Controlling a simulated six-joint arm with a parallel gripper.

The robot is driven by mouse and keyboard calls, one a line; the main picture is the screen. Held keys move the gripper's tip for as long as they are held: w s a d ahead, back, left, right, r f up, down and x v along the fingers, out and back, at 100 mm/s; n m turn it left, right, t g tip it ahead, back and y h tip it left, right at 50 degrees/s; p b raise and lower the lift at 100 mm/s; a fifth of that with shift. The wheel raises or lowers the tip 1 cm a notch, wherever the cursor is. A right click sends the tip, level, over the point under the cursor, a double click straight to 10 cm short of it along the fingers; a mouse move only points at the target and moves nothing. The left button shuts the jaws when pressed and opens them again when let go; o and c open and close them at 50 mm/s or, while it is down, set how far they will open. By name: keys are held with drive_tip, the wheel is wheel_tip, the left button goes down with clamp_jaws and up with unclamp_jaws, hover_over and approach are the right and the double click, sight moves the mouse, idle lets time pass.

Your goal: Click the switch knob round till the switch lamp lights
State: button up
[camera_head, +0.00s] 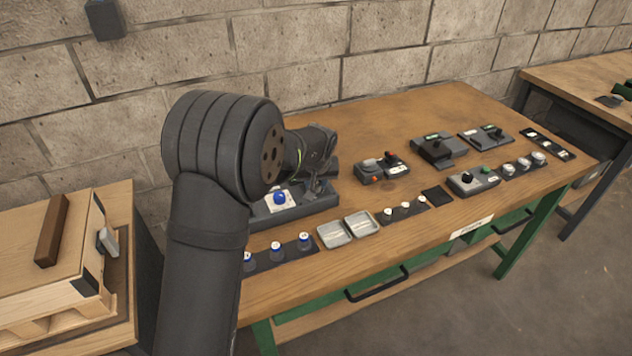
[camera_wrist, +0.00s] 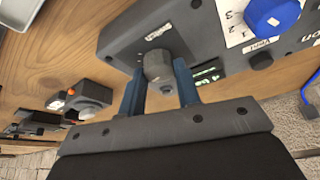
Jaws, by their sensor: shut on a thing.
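The switch knob (camera_wrist: 157,64) is a grey, faceted knob on a dark control box (camera_wrist: 120,38), below a "Switch" label, in the wrist view. My gripper (camera_wrist: 160,75) has its two blue fingers on either side of the knob and is shut on it. A dark plate with green and white markings (camera_wrist: 208,76) shows just past the right finger, partly covered. I cannot make out a lit switch lamp. In the head view the box (camera_head: 298,211) stands at the table's left end; my arm hides the knob there.
A blue knob (camera_wrist: 272,14) on a numbered white dial and a small black knob (camera_wrist: 261,61) sit beside the switch. A block wall stands behind.

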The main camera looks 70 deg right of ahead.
drive_tip(key=shift+m+g, duration=0.5)
drive_tip(key=shift+m, duration=0.8)
drive_tip(key=o, duration=1)
drive_tip(key=shift+c, duration=0.2)
drive_tip(key=v, duration=1.7)
drive_tip(key=shift+a, duration=0.3)
drive_tip(key=shift+w+r, duration=0.1)
